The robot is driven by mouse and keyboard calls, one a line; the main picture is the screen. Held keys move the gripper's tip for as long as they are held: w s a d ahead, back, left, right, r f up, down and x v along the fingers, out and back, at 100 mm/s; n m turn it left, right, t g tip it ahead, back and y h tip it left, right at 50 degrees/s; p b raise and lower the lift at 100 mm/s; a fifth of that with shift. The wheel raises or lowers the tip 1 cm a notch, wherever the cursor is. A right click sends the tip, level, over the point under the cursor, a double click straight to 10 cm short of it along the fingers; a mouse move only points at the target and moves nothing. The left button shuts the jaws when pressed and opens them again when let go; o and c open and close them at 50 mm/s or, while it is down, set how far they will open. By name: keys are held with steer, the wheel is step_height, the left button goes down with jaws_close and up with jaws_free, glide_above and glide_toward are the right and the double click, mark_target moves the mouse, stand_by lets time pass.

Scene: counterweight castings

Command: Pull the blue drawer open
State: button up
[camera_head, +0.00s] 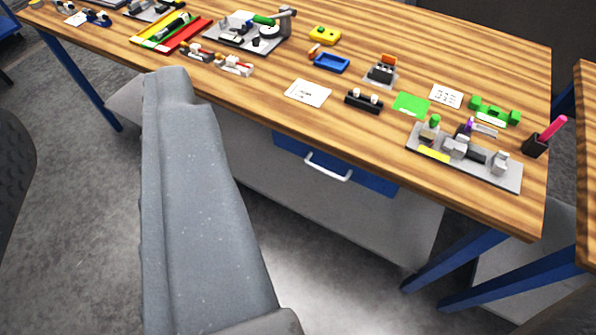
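The blue drawer (375,180) sits under the front edge of the wooden workbench, right of the middle of the view. A white bow handle (328,167) is fixed on the drawer front. My arm link fills the left middle of the view and ends over the bench edge, left of the drawer. My gripper's fingers do not show.
The workbench top (265,95) carries small fixtures, a blue tray (331,62), white cards and a grey fixture plate (490,172) near its front right. Blue bench legs (455,262) stand at the lower right. Grey floor is open before the drawer.

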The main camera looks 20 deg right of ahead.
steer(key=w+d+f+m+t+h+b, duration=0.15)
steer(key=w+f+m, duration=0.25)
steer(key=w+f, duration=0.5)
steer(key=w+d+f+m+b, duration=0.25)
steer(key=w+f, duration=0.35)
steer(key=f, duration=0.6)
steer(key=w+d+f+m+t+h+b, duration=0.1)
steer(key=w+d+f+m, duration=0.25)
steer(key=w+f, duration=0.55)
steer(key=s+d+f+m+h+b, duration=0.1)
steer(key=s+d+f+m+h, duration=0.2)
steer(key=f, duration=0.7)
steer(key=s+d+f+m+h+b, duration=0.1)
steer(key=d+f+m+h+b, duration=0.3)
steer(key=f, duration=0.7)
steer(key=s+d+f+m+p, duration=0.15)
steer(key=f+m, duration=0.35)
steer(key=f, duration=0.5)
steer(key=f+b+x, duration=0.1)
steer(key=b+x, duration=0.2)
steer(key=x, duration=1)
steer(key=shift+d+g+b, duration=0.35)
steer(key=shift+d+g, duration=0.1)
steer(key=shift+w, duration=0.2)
